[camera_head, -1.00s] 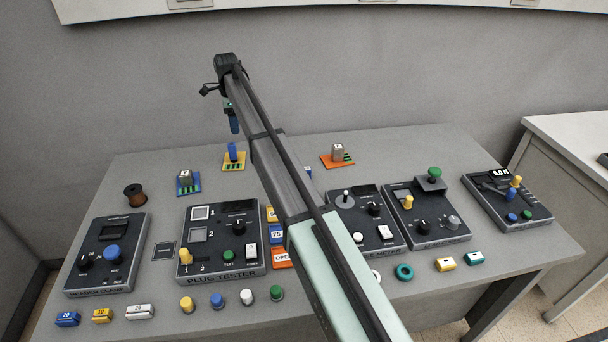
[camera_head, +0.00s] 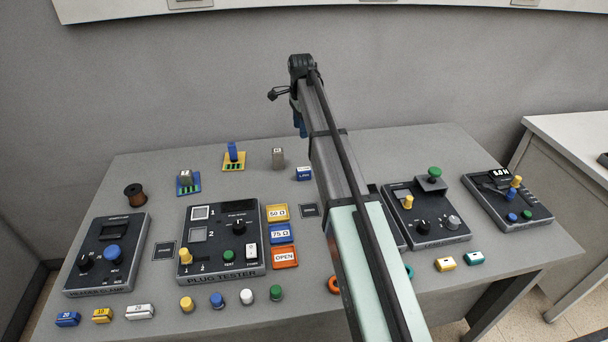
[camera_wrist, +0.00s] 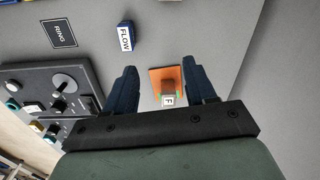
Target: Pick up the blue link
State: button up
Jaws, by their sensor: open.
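A blue upright piece (camera_head: 233,149) stands on a yellow plate (camera_head: 241,167) at the back of the table; it looks like the blue link. My gripper (camera_head: 300,128) is to the right of it, in the air above the table's back, open and empty. In the wrist view my two dark blue fingers (camera_wrist: 159,75) are spread apart. An orange plate (camera_wrist: 157,76) with a small block (camera_wrist: 168,88) marked F shows between them, below and apart. The blue link is not seen in the wrist view.
A grey block (camera_head: 278,158) and a blue plate (camera_head: 188,186) with a grey block flank the yellow plate. A spool (camera_head: 135,194) and the plug tester (camera_head: 220,240) are nearer left.

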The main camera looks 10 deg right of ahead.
aim_at(304, 169)
jog(key=s+f+n, duration=0.1)
jog(key=s+n, duration=0.5)
jog(key=n, duration=1.5)
jog(key=f+n, duration=0.2)
jog(key=n, duration=0.2)
jog(key=f+n, duration=0.3)
jog(key=n, duration=0.1)
jog(key=f+n, duration=0.3)
jog(key=n, duration=0.2)
jog(key=shift+s+d+f, duration=0.2)
jog(key=shift+f, duration=0.05)
jog(key=shift+w+a+f, duration=0.1)
jog(key=shift+a+f, duration=0.05)
jog(key=shift+f, duration=1.2)
jog(key=shift+w+a+f, duration=0.1)
jog(key=shift+f, duration=1.25)
